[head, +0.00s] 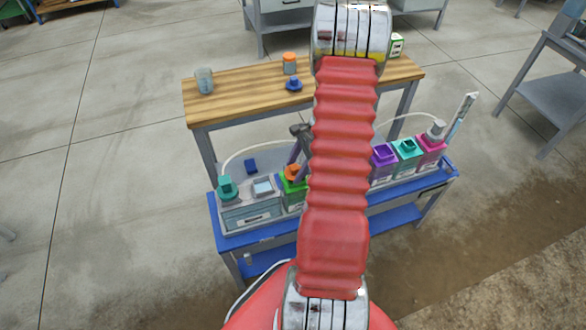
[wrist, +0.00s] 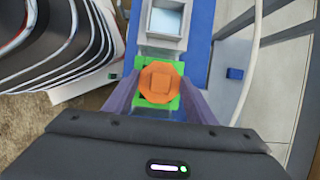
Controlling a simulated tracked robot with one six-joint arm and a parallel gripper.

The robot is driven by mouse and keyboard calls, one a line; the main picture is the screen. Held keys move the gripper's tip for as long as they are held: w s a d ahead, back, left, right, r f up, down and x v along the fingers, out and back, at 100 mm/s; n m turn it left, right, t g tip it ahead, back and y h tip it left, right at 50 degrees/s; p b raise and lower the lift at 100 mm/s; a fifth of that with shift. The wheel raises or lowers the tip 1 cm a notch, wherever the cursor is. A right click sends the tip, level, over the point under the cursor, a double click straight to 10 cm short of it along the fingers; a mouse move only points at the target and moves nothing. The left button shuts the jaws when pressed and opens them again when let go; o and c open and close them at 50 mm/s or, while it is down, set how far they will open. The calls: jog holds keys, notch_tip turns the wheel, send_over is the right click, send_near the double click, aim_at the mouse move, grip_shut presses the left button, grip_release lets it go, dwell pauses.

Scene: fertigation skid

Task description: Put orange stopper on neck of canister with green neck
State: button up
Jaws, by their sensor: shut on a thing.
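The orange stopper (wrist: 161,83) is between the fingers of my gripper (wrist: 160,95) in the wrist view, and my gripper is shut on it. The canister with the green neck (wrist: 140,112) is directly below the stopper, and its green top shows around the stopper's edges. In the head view the stopper (head: 292,172) appears at the green-necked canister (head: 293,190). My gripper (head: 297,165) is partly hidden behind my red arm there. I cannot tell whether the stopper touches the neck or is just above it.
Purple (head: 383,155), teal (head: 406,149) and pink (head: 431,145) canisters stand right of my arm. A wooden table (head: 240,88) is behind. A blue block (head: 250,166) lies nearby.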

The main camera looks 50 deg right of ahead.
jog(key=shift+s+f, duration=0.1)
jog(key=shift+f, duration=0.2)
jog(key=o, duration=1.1)
jog(key=shift+s+a+f, duration=0.1)
jog(key=v, duration=1.4)
jog(key=shift+w+r, duration=0.3)
jog(key=shift+w, duration=0.05)
jog(key=shift+s, duration=0.1)
